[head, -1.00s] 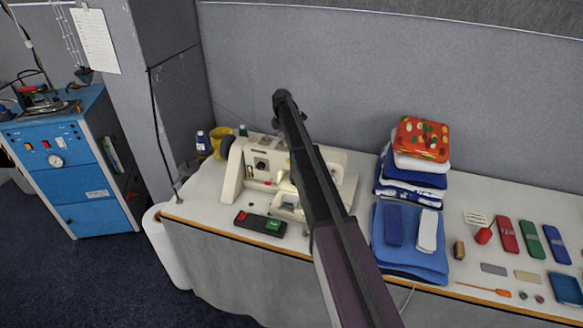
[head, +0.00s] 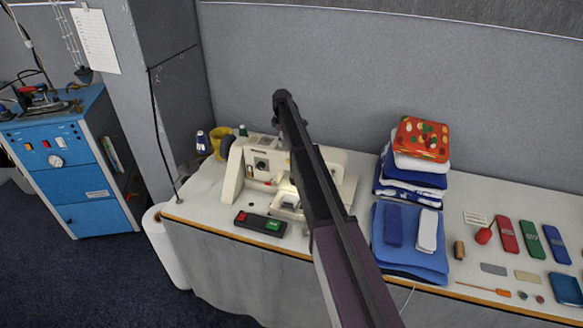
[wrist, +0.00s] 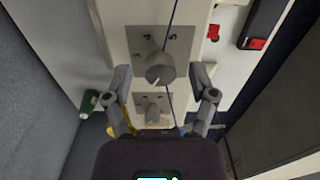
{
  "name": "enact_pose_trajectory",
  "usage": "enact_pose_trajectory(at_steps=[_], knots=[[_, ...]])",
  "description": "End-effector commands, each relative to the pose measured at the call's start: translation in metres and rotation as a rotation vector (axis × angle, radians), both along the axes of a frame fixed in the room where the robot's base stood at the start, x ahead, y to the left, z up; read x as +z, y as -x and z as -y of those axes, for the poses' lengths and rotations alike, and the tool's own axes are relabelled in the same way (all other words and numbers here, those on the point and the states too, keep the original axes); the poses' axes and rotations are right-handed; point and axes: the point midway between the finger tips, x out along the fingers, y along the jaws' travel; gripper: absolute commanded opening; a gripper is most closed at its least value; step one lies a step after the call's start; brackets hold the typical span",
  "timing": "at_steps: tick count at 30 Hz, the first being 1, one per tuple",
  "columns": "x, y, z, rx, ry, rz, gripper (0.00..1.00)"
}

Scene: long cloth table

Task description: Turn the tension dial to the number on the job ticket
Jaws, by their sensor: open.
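The sewing machine (head: 236,170) stands on the table's left part. In the wrist view a round grey dial (wrist: 160,69) with a white pointer mark sits on a grey plate (wrist: 182,35) with small dark markings; I cannot read them surely. A second, similar knob (wrist: 152,113) sits nearer my wrist. My gripper (wrist: 161,80) is open, its fingers apart on either side of the first dial, with nothing held between them. I cannot tell how high the fingertips are above the dial. In the head view my arm hides the gripper. No job ticket is clearly identifiable.
A black switch box with a green button (head: 260,226) lies before the machine. Thread cones (head: 203,143) stand behind its left end. Folded cloths (head: 412,175) stand to the right, with small tools beyond. A lined paper (head: 95,40) hangs on the pillar; a small card (head: 475,217) lies right.

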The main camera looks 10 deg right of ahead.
Motion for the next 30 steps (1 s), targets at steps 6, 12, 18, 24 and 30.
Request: enact_pose_trajectory(at_steps=[6, 12, 18, 24, 30], knots=[[0.0000, 0.0000, 0.0000, -0.140, 0.000, 0.000, 0.73], [0.0000, 0.0000, 0.0000, -0.269, 0.000, 0.000, 0.73], [0.0000, 0.0000, 0.0000, -0.398, 0.000, 0.000, 0.73], [0.0000, 0.0000, 0.0000, -0.528, 0.000, 0.000, 0.73], [0.0000, 0.0000, 0.0000, -0.658, 0.000, 0.000, 0.73]])
